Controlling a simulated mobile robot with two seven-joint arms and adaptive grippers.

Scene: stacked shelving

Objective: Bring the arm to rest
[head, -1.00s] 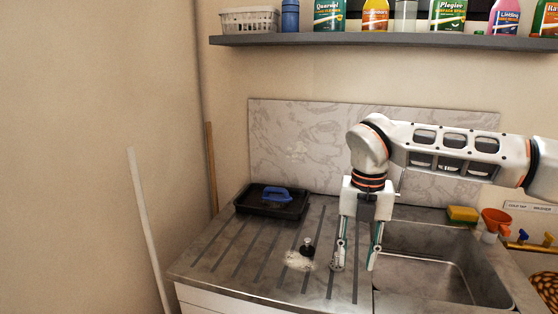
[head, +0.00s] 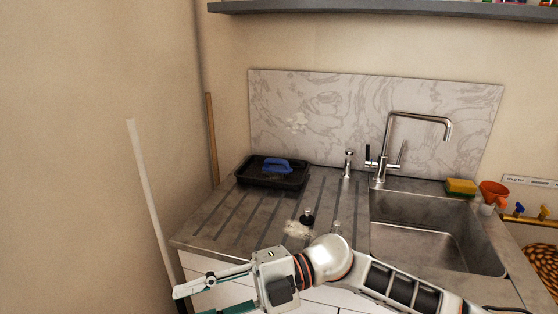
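My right arm comes in from the right along the bottom of the head view. Its gripper (head: 188,302) points left, low in front of the counter's front edge. Its two fingers are apart with nothing between them; the lower finger is partly cut off by the picture's bottom edge. My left gripper is not in view.
The grey counter (head: 218,225) holds a black tray (head: 250,182) with a blue-handled tool (head: 277,166), and a small dark-knobbed object (head: 307,217) by a whitish patch. A sink (head: 425,235), tap (head: 391,140), yellow sponge (head: 461,187) and orange funnel (head: 494,193) are right. A shelf (head: 380,9) hangs above.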

